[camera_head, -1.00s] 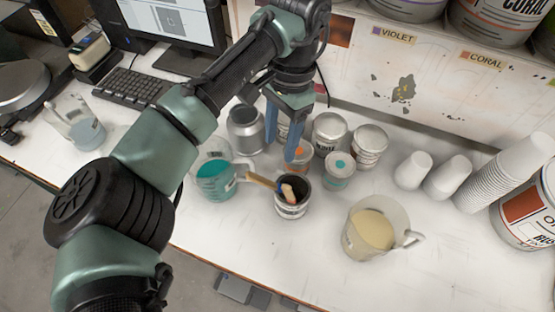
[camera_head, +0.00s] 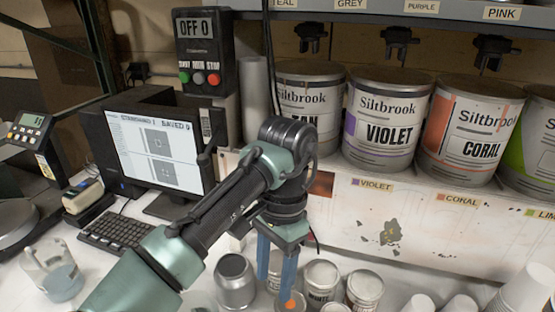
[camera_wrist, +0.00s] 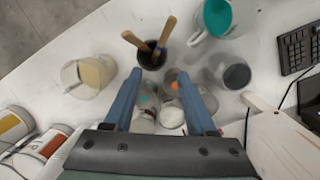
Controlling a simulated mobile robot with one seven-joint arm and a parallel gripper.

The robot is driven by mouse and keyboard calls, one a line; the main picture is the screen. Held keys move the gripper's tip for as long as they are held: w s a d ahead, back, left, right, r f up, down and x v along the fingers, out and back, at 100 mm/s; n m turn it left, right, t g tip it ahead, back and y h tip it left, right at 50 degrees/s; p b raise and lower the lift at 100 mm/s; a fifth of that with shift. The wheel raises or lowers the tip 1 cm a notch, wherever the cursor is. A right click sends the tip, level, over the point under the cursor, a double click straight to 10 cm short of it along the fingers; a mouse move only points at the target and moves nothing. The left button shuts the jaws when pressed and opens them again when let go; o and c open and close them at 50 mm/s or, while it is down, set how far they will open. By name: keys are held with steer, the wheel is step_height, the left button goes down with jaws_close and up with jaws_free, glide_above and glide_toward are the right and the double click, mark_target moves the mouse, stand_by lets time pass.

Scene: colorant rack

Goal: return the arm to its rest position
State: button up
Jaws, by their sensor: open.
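My gripper (camera_head: 277,275) points down over the bench, its two blue fingers apart with nothing between them. In the head view it hangs beside a grey metal can (camera_head: 236,282) and small white cans (camera_head: 320,280). In the wrist view my gripper (camera_wrist: 160,103) also shows open, above several small cans, one with an orange spot and one with a teal spot. My arm reaches in from the bottom left of the head view, bent at the elbow.
Behind my gripper stands a shelf with large Siltbrook cans, including violet (camera_head: 386,120) and coral (camera_head: 468,130). A monitor (camera_head: 158,145) and keyboard (camera_head: 117,232) lie left.

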steer(key=w+d+r+m+t+h, duration=0.1)
steer(key=w+d+r+t+h, duration=0.2)
steer(key=d, duration=0.4)
steer(key=w+d+r+t+h, duration=0.1)
steer(key=d+r+t+h, duration=0.2)
steer(key=d, duration=0.4)
steer(key=w+d+r+m+t+h, duration=0.1)
steer(key=w+d+r+t, duration=0.2)
steer(key=d+r, duration=0.25)
step_height(320, 180, up, 12)
steer(key=s+d+n+t+h, duration=0.1)
steer(key=d+n+t+h, duration=0.1)
steer(key=t+h, duration=0.3)
steer(key=s+a+r+n+t+y, duration=0.2)
steer(key=s+a+r+n+t, duration=0.15)
steer(key=a+r+t, duration=0.55)
steer(key=s+a+r+n+t+y, duration=0.6)
steer(key=s+a+r+y, duration=0.3)
steer(key=s+a, duration=0.2)
steer(key=shift+s+a+b, duration=0.25)
steer(key=shift+s+b, duration=0.15)
